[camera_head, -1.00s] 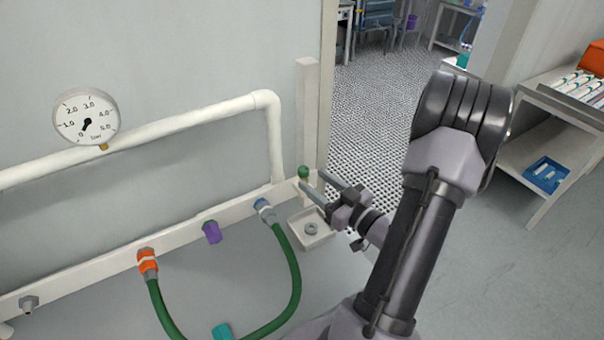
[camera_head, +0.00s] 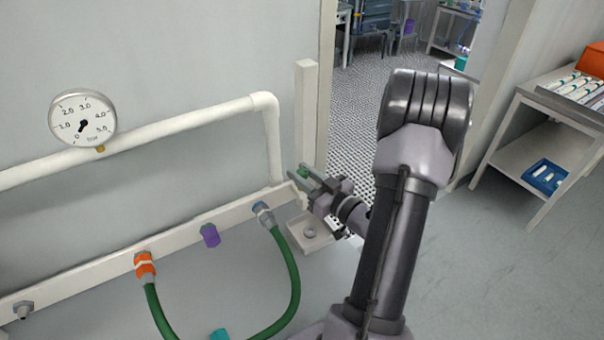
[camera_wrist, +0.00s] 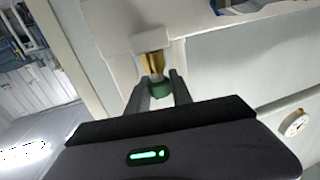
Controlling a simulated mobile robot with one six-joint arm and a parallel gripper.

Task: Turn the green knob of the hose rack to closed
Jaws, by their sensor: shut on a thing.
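The green knob (camera_wrist: 159,87) sits on a brass stem (camera_wrist: 152,62) at the right end of the white hose rack rail (camera_head: 180,237). In the wrist view my gripper (camera_wrist: 159,82) has one finger on each side of the knob and is shut on it. In the head view my gripper (camera_head: 302,176) reaches the rail's right end from the right, and only a small part of the knob (camera_head: 304,171) shows between the fingers. Which way the knob is turned cannot be told.
A pressure gauge (camera_head: 83,119) sits on the white pipe (camera_head: 170,130) above the rail. A green hose (camera_head: 291,284) loops from an orange coupling (camera_head: 145,266) to a blue-ringed one (camera_head: 263,213). A small tray (camera_head: 308,240) is below the gripper. A shelf (camera_head: 530,155) stands right.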

